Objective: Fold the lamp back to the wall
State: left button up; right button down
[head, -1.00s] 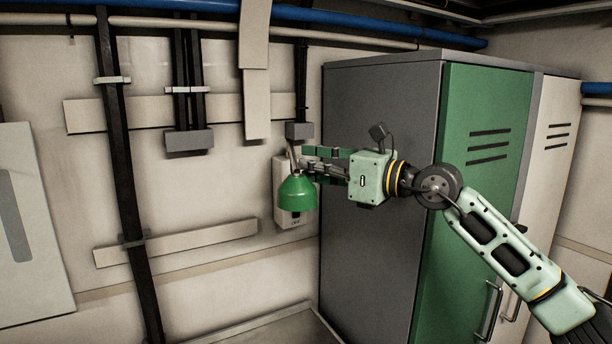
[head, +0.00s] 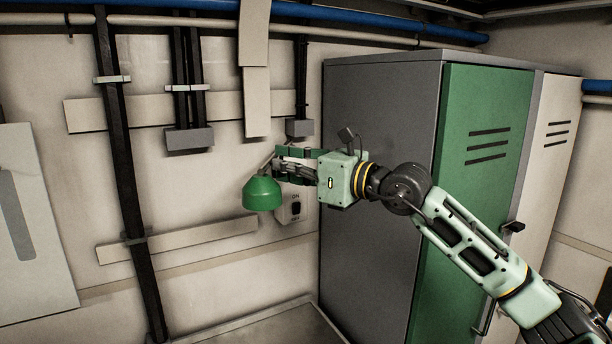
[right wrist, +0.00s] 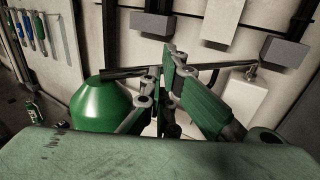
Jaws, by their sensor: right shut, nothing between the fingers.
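The lamp has a green dome shade (head: 262,194), which hangs near the wall left of the grey and green locker. In the right wrist view the shade (right wrist: 100,105) is at the left. Its thin dark arm (right wrist: 225,66) runs right to a mount by the wall. My right gripper (head: 280,160) is just above and right of the shade, at the lamp arm. In the right wrist view its fingers (right wrist: 168,75) are shut with nothing between them and overlap the arm. I cannot tell whether they touch it. My left gripper is not in view.
A white switch box (head: 285,211) marked ON is on the wall behind the lamp. The locker (head: 385,240) stands close on the right. A grey box (head: 189,139) and dark vertical conduits are on the wall to the left.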

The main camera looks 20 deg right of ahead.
aim_at(270, 166)
jog(key=shift+w+a+p, duration=0.1)
jog(key=shift+w+a, duration=0.35)
jog(key=shift+a, duration=0.3)
jog(key=shift+w+a+p, duration=0.15)
jog(key=shift+w+a, duration=0.35)
jog(key=shift+a, duration=0.25)
jog(key=shift+w+a+p, duration=0.1)
jog(key=shift+w+a, duration=0.35)
jog(key=shift+a, duration=0.3)
jog(key=x, duration=0.3)
jog(key=a+x, duration=0.1)
jog(key=x, duration=0.1)
jog(key=shift+s, duration=0.25)
jog(key=shift+p, duration=0.3)
